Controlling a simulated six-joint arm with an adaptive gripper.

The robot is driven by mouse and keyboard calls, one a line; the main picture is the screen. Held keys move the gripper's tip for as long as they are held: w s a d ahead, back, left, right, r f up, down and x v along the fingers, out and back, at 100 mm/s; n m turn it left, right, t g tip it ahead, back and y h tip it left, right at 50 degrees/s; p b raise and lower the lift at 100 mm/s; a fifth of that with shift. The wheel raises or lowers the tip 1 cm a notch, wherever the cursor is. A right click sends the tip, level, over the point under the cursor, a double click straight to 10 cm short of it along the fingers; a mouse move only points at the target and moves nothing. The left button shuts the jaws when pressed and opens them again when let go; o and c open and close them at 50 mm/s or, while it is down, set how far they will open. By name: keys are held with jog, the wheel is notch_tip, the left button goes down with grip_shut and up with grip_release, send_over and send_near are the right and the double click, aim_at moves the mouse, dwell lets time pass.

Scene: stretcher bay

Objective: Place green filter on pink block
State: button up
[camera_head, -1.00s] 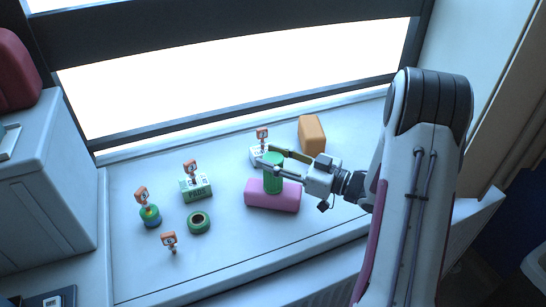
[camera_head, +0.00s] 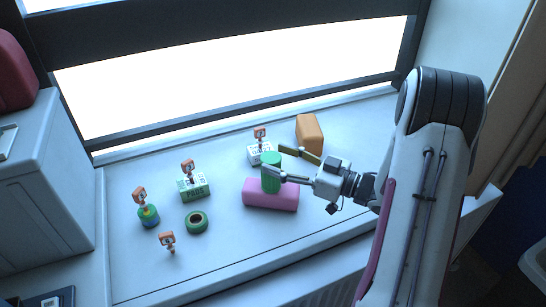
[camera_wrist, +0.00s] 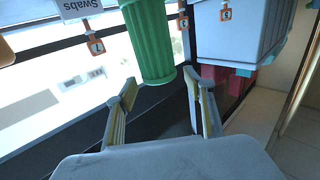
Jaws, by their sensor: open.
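The green filter (camera_head: 270,172) is a ribbed cylinder. In the head view it stands upright on top of the pink block (camera_head: 262,196), which lies on the sill. My gripper (camera_head: 279,166) is open at the right of the filter, with its fingertips close to the filter's side. In the wrist view the filter (camera_wrist: 150,42) is ahead of the spread fingers (camera_wrist: 162,88), with a gap between it and them. The pink block's far end is hidden from the wrist view or unclear there.
An orange block (camera_head: 310,134) stands behind the gripper. A white box (camera_head: 259,154) with an orange tag is behind the filter.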

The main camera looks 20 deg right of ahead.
jog(key=v, duration=0.9)
jog(key=shift+s, duration=0.1)
dwell(0.6)
jog(key=w+d+r+m+h, duration=0.15)
jog(key=w+r+h, duration=0.25)
jog(key=w+h, duration=0.4)
jog(key=s+r+m+g+h, duration=0.2)
jog(key=s+r+m+h, duration=0.1)
jog(key=r+h, duration=0.35)
jog(key=s+a+f+m+g+y, duration=0.1)
jog(key=s+a+g, duration=0.2)
jog(key=s+a, duration=0.6)
jog(key=s+a+f+m+g+y, duration=0.1)
jog(key=s+a+m+g+y, duration=0.1)
jog(key=s+a, duration=0.7)
jog(key=s+g, duration=0.1)
jog(key=s, duration=0.7)
jog(key=shift+s, duration=0.15)
